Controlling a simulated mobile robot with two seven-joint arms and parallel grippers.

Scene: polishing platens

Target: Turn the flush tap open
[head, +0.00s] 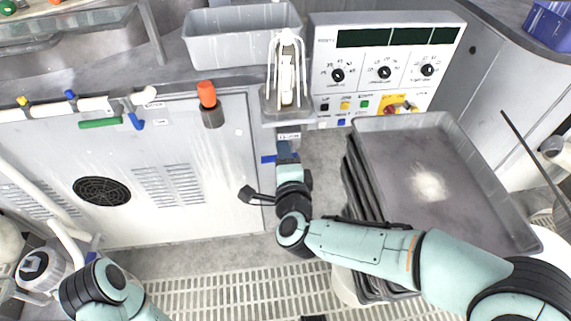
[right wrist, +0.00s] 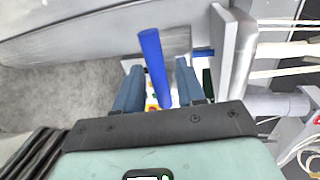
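A blue lever handle (right wrist: 153,62), likely the flush tap, stands between the two fingers of my right gripper (right wrist: 159,68) in the right wrist view. There is a gap on both sides, so the fingers look apart and not closed on it. In the head view, part of the blue handle (head: 267,159) shows just left of my right gripper (head: 284,150), below the control panel. The fingers and the tap body are mostly hidden there. My left arm shows at the lower left, with its gripper out of view.
A control panel (head: 385,53) with knobs stands behind. A grey tray (head: 490,190) is at the right, above dark stacked trays (head: 362,190). Left are a cabinet door (head: 215,180) and pipes with coloured levers, including a green one (head: 100,123). Slatted floor lies in front.

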